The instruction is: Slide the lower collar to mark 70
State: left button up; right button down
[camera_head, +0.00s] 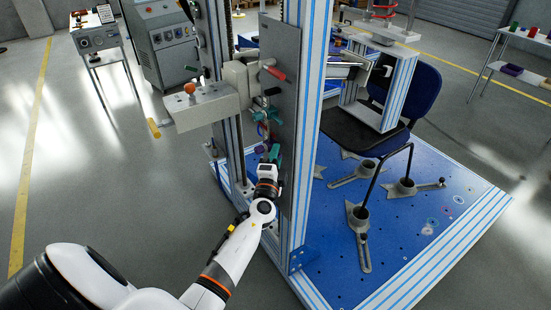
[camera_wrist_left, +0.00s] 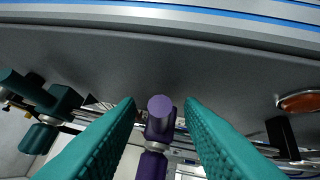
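My left gripper (camera_head: 272,152) is low beside the grey upright plate (camera_head: 279,45) of the test frame. In the left wrist view its two teal fingers (camera_wrist_left: 160,103) are apart. A purple knob on a purple stem (camera_wrist_left: 158,110) shows in the gap between them, with space on both sides; I cannot tell how far beyond the fingertips it is. In the head view a small purple part (camera_head: 262,130) shows just above the gripper. I cannot make out which part is the lower collar, and no scale mark is readable. My right gripper is out of view.
A clamp block with an orange knob (camera_head: 190,88) and a red handle (camera_head: 275,73) sit higher on the frame. A teal-ended part (camera_wrist_left: 55,115) is left of the fingers in the wrist view.

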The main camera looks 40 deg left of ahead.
pick_arm(q)
jog(key=b+v, duration=0.2)
jog(key=v, duration=1)
jog(key=s+d+f+n+g+h, duration=0.1)
jog(key=s+d+f+g+h, duration=0.2)
jog(key=f, duration=0.8)
jog(key=s+d+f+n+g, duration=0.1)
jog(key=s+f+n+g, duration=0.3)
jog(key=f, duration=0.8)
jog(key=s+d+f+m+g+h, duration=0.1)
jog(key=s+d+f+g+h, duration=0.3)
jog(key=f, duration=0.7)
jog(key=s+f+n+g, duration=0.1)
jog(key=s+f, duration=0.4)
jog(key=s, duration=0.5)
jog(key=s+d+f+n+g+p, duration=0.1)
jog(key=s+f, duration=0.4)
jog(key=s, duration=0.5)
jog(key=s+d+f+n+g, duration=0.1)
jog(key=s+f+n+g, duration=0.2)
jog(key=s+f, duration=0.3)
jog(key=s+g, duration=0.1)
jog(key=s, duration=0.3)
jog(key=shift+s+h, duration=0.3)
jog(key=shift+s, duration=0.05)
